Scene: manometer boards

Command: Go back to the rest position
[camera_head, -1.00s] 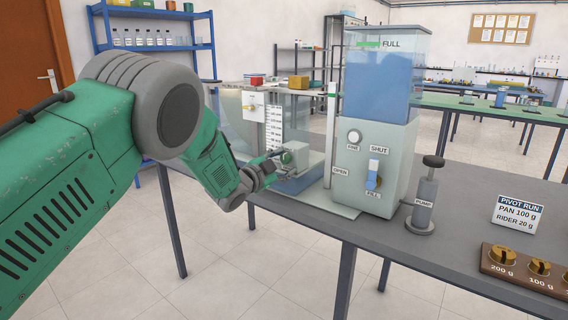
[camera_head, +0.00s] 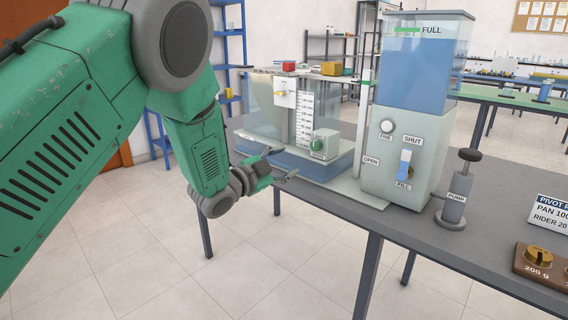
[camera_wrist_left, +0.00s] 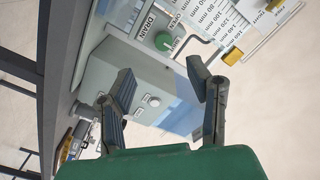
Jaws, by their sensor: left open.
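My left gripper (camera_head: 281,163) is open and empty, in front of the bench's near left edge. It also shows in the wrist view (camera_wrist_left: 160,72), with its two dark fingers spread apart and nothing between them. Behind and right of it is the clear water tank (camera_head: 345,150) with a green drain knob (camera_head: 317,144) on a grey box. The wrist view shows the green knob (camera_wrist_left: 164,41) beside the DRAIN label, beyond the fingers and apart from them. My right gripper is not in view.
The tall reservoir (camera_head: 412,140) with a FILL switch stands on the grey bench (camera_head: 425,248). The pump (camera_head: 456,196) and a wooden weight block (camera_head: 540,268) are to its right. A blue shelf (camera_head: 228,50) stands behind my arm. The floor left of the bench is clear.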

